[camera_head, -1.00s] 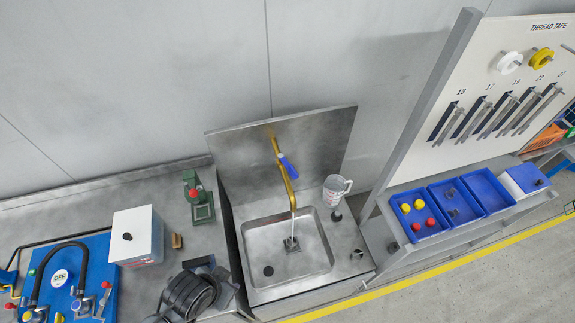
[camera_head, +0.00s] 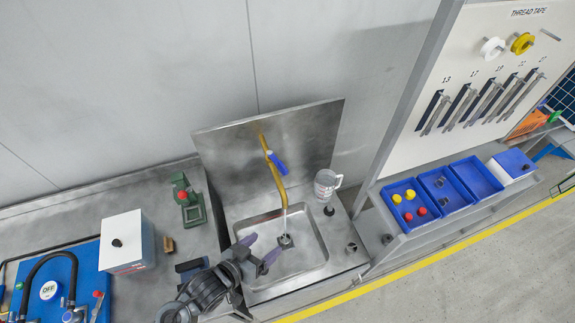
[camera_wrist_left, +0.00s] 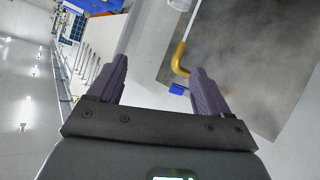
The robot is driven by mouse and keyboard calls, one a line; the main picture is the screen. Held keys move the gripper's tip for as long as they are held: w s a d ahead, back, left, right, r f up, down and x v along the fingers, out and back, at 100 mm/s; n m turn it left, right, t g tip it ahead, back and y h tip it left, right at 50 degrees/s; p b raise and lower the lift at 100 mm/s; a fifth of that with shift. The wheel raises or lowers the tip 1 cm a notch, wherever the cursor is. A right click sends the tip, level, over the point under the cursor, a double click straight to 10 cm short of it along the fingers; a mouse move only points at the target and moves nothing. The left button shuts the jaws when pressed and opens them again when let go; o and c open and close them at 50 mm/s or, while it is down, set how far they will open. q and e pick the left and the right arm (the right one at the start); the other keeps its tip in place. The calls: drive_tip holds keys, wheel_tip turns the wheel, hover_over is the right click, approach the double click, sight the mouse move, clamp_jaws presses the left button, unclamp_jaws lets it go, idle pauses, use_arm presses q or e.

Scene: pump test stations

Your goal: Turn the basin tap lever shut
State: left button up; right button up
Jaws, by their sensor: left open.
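The brass tap (camera_head: 272,169) stands against the steel splashback of the basin (camera_head: 306,270). Its blue lever (camera_head: 277,161) sticks out on the right side of the spout. A pale stream runs from the spout down to the drain. In the left wrist view the tap (camera_wrist_left: 178,62) and blue lever (camera_wrist_left: 178,89) show near the right finger. My left gripper (camera_head: 265,246) is open and empty over the basin's left front part, below and apart from the lever in the picture. In the left wrist view its two purple fingers (camera_wrist_left: 160,68) stand apart. My right gripper is out of view.
A clear jug (camera_head: 325,184) stands at the basin's back right. A green device (camera_head: 188,201) and a white box (camera_head: 127,242) stand on the left bench. Blue bins (camera_head: 440,190) sit under the tool board (camera_head: 490,75) at the right.

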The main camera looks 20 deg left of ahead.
use_arm(q)
drive_tip(key=w+f+m+t+h+b, duration=0.2)
drive_tip(key=w+h, duration=0.2)
drive_tip(key=w, duration=0.1)
drive_tip(key=m+h+b, duration=0.3)
drive_tip(key=m+b, duration=0.1)
approach(281, 167)
drive_tip(key=x, duration=0.3)
drive_tip(key=p+x, duration=0.1)
drive_tip(key=x, duration=0.6)
drive_tip(key=shift+w+d+r, duration=0.1)
drive_tip(key=shift+d+r, duration=0.05)
drive_tip(key=shift+d, duration=0.1)
drive_tip(key=shift+x, duration=1)
